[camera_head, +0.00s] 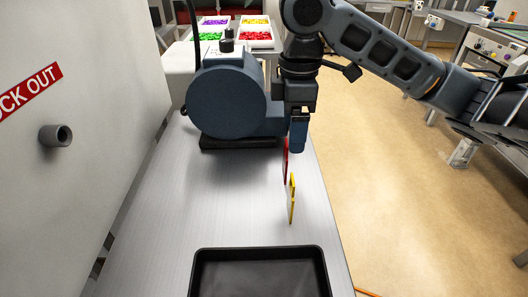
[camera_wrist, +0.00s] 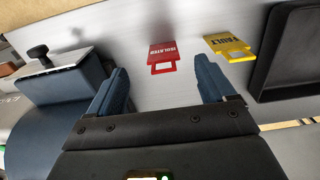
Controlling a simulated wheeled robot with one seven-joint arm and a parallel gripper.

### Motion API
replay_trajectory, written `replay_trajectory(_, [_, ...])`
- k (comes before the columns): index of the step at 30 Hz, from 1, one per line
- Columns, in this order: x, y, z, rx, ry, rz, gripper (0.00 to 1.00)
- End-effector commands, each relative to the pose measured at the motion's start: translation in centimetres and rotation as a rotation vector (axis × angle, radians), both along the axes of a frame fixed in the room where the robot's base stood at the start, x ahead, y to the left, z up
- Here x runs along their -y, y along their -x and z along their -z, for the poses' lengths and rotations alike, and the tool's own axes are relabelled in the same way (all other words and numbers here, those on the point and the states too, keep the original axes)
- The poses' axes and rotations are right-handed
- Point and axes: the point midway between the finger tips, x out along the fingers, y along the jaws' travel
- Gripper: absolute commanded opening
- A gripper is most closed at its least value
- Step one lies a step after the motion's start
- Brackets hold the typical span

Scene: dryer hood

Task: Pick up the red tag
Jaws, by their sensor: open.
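I cannot tell the exact gap.
A yellow "FAULT" tag (camera_head: 292,198) stands close in front of the red one; it also shows in the wrist view (camera_wrist: 229,45). A blue round housing (camera_head: 227,102) is close left of my gripper. A black tray (camera_head: 258,252) lies at the front. A white panel (camera_head: 95,110) walls the left.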

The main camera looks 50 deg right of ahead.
Motion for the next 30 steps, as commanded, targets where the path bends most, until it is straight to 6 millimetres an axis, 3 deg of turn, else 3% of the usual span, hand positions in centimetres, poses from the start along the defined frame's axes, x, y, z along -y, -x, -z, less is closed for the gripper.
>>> replay_trajectory(11, [-0.3,-0.2,3.6,-0.002,-0.001,0.001,0.83])
replay_trajectory(18, [-0.8,-0.4,6.9,-0.003,-0.002,0.001,0.83])
replay_trajectory(28, [-0.8,-0.5,7.7,0.001,-0.001,0.000,0.83])
replay_trajectory(30, [-0.8,-0.5,7.7,0.001,-0.001,0.000,0.78])
